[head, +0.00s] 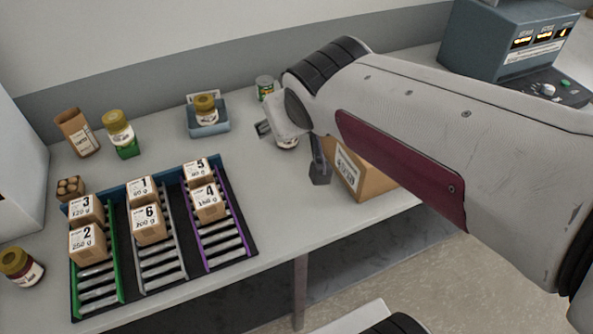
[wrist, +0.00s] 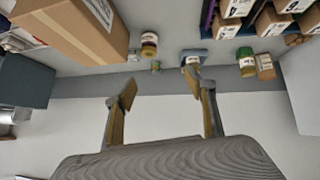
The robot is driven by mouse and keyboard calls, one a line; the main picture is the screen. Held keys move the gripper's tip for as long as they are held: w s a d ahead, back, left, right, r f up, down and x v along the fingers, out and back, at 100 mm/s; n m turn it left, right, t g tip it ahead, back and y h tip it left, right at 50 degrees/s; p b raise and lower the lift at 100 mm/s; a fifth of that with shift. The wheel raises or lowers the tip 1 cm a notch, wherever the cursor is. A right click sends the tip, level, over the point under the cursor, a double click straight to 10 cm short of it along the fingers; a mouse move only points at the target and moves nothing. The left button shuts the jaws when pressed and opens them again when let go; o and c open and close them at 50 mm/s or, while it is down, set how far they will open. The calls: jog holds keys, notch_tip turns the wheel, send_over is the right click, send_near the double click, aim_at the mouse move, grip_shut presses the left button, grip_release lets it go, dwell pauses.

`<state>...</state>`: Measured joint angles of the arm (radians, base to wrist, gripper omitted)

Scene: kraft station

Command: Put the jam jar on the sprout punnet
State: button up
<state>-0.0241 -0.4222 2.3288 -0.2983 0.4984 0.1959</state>
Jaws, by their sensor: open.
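My gripper (head: 291,152) is open and empty over the back of the table. It also shows in the wrist view (wrist: 163,85). A white-labelled jar (head: 287,142) stands behind it, mostly hidden by the gripper; in the wrist view this jar (wrist: 149,44) is beyond and apart from the fingertips. A dark red jar with a gold lid (head: 21,268) is at the front left. I cannot read which jar is the jam or whether the green punnet holds sprouts.
A blue tray (head: 210,129) holds another gold-lidded jar (head: 206,108). A small can (head: 265,87) stands behind. A rack (head: 253,245) holds several numbered boxes. A paper bag (head: 77,133), a brown box of round items (head: 70,188) and a large carton (head: 372,180) stand around.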

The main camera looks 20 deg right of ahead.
jog(key=s+a+f+g, duration=0.1)
jog(key=s+f, duration=0.1)
jog(key=s, duration=0.6)
jog(key=s+a+f+g+y, duration=0.1)
jog(key=s+f+g, duration=0.1)
jog(key=s, duration=0.6)
jog(key=shift+a+f+y, duration=0.3)
jog(key=shift+a+f, duration=0.1)
jog(key=shift+f, duration=0.15)
